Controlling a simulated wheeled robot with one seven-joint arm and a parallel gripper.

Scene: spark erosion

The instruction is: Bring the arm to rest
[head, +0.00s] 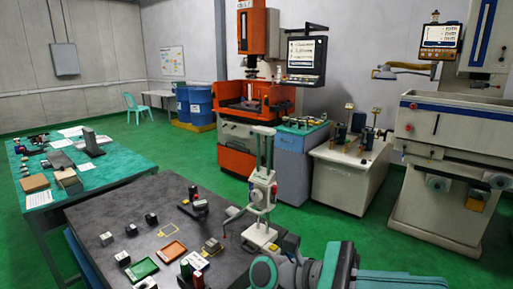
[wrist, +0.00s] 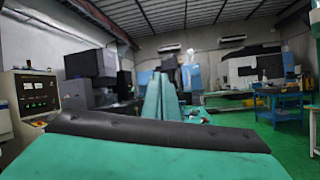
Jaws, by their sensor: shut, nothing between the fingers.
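My arm shows at the bottom right of the head view as teal and grey links (head: 335,268), low and folded at the near edge of the dark table. My gripper (wrist: 169,80) shows in the middle of the wrist view as narrow teal fingers close together, shut and empty. It points out over the room, with no object touching it. A teal surface with a black padded edge, a part of my own body, fills the lower wrist view. The head view does not show the fingertips clearly.
The dark table (head: 100,211) holds small blocks, a green tray (head: 142,270), an orange tray (head: 172,251) and a white-based stand (head: 260,234) close to my arm. A green-topped table (head: 113,158) stands left. An orange machine (head: 240,150) stands behind. Green floor (head: 160,150) is open between them.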

